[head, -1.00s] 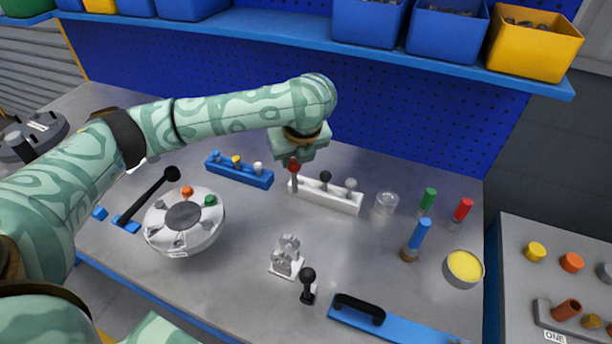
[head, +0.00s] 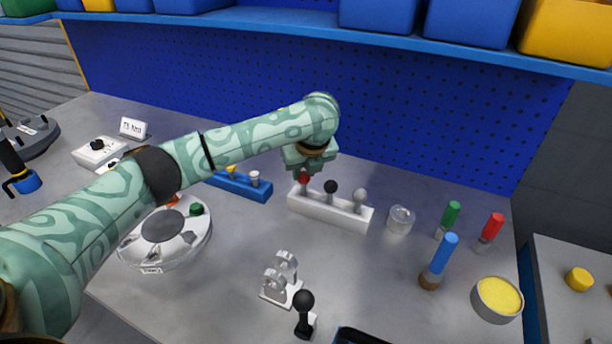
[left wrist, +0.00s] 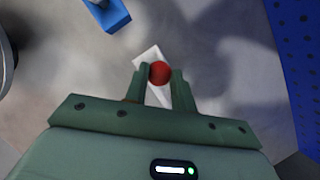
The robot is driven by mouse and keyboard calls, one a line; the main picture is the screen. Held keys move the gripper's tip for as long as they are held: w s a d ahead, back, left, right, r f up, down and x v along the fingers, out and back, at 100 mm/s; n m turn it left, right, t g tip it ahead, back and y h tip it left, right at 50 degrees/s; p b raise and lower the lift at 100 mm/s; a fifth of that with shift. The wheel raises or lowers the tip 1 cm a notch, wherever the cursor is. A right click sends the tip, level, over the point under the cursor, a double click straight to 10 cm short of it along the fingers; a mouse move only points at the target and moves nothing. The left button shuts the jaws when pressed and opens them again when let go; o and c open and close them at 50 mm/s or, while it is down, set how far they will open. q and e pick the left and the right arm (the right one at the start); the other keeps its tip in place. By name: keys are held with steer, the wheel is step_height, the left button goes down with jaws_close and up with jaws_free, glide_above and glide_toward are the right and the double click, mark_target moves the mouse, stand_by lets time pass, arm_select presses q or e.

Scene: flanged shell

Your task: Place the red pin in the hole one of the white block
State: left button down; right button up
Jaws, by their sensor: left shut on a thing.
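The white block (head: 329,212) lies on the grey bench in the head view. A black-headed pin (head: 330,187) stands in its middle and a grey-headed pin (head: 360,195) at its right. The red pin (head: 304,177) is upright at the block's left end, its head about level with the line of the other two. Its stem meets the block's top; how deep it sits I cannot tell. My left gripper (head: 305,168) is above it, shut on it. In the left wrist view the round red head (left wrist: 159,72) is between the fingers, over the block (left wrist: 150,57). My right gripper is not seen.
A blue block (head: 240,186) with pins is left of the white block, partly behind my arm. A round dial fixture (head: 165,247) is at front left. A clear cup (head: 400,219) and green, red and blue-handled tools stand right.

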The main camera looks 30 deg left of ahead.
arm_select(q)
steer(key=shift+s, duration=0.15)
steer(key=c, duration=1.1)
jaws_free()
steer(key=shift+c, duration=0.2)
steer(key=shift+r, duration=0.1)
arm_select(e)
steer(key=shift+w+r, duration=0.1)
arm_select(q)
steer(key=p+v, duration=0.7)
steer(key=v, duration=0.5)
steer(key=shift+p, duration=0.4)
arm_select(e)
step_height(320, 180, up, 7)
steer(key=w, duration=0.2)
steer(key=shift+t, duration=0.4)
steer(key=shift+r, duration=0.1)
